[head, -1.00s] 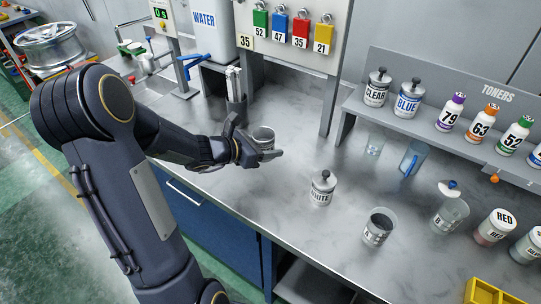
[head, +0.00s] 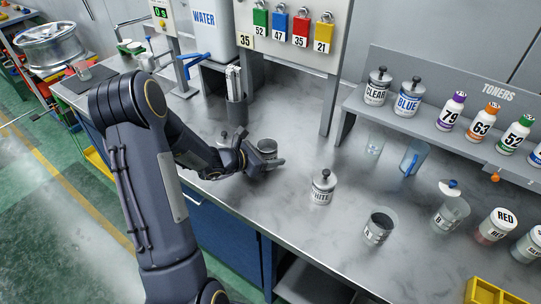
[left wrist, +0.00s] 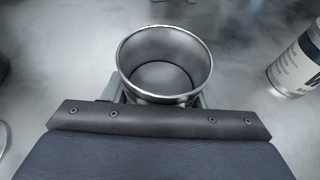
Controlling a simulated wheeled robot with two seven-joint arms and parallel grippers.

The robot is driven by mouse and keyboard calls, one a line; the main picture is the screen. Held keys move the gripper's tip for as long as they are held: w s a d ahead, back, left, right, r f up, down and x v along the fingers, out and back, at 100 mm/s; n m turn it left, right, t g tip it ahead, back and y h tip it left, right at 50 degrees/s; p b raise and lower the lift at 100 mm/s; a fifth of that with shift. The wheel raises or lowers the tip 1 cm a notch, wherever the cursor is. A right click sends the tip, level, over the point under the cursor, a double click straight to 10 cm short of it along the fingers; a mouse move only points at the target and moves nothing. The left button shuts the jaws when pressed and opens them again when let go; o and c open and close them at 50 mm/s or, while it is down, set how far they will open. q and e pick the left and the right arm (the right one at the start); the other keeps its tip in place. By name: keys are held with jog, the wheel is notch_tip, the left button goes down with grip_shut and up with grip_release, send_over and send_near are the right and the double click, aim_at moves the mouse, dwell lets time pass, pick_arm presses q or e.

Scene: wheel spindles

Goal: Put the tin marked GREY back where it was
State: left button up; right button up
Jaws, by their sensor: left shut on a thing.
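My left gripper (head: 260,156) is shut on an open, empty-looking metal vessel (head: 267,146), low over or on the grey bench top; I cannot tell whether it touches. In the left wrist view the vessel (left wrist: 165,62) shows its bright round rim and bare inside, and no marking on it shows. No label reading GREY is legible in these frames. The tin marked WHITE (head: 322,187), with a dark knob on its lid, stands upright to the right of the gripper. It also shows in the left wrist view (left wrist: 296,66), partly cut off. My right gripper is not in view.
Cup A (head: 380,226), cup B (head: 450,214) and the RED tin (head: 497,225) stand along the right. The toner shelf (head: 450,130) holds CLEAR (head: 377,87), BLUE (head: 408,98) and numbered bottles. A dark upright holder (head: 236,112) stands behind the gripper.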

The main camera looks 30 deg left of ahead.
pick_arm(q)
jog(key=o, duration=1.1)
